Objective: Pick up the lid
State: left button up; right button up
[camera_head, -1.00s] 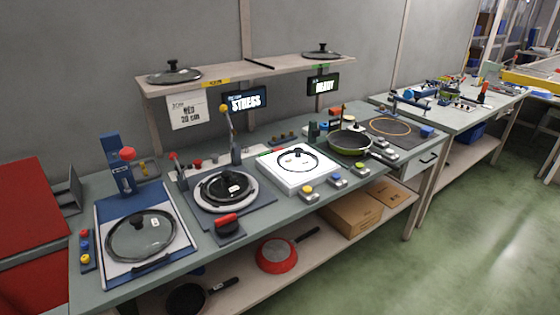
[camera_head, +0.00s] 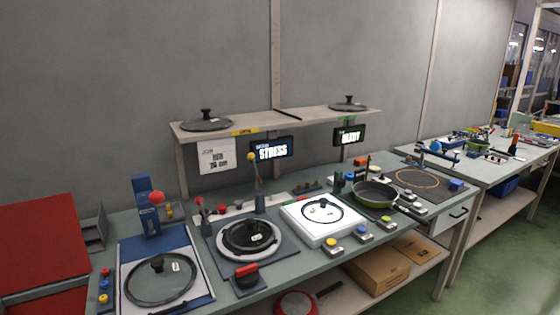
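Several lids are in the head view, and I cannot tell which one the task means. A glass lid with a black knob (camera_head: 160,279) lies on the blue and white station at the left. A dark lid (camera_head: 249,236) sits on the round station beside it. A clear lid with a dark rim (camera_head: 322,212) lies on the bright white box. Two more lids rest on the raised shelf, one at its left end (camera_head: 206,122) and one at its right end (camera_head: 348,105). Neither of my grippers shows.
The long workbench (camera_head: 190,231) carries the stations. A green pan (camera_head: 375,194) stands right of the white box. A red pan (camera_head: 296,303) and cardboard boxes (camera_head: 378,270) are on the lower shelf. Screens (camera_head: 271,149) hang under the raised shelf (camera_head: 280,119). A red panel (camera_head: 45,240) is at the left.

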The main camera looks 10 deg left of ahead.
aim_at(322, 211)
jog(key=i+l+u, duration=0.2)
jog(key=l, duration=0.15)
jog(key=i+l+u, duration=0.2)
jog(key=l, duration=0.15)
jog(key=i+l+u, duration=0.2)
jog(key=l, duration=0.15)
jog(key=l+u, duration=0.2)
jog(key=l, duration=0.2)
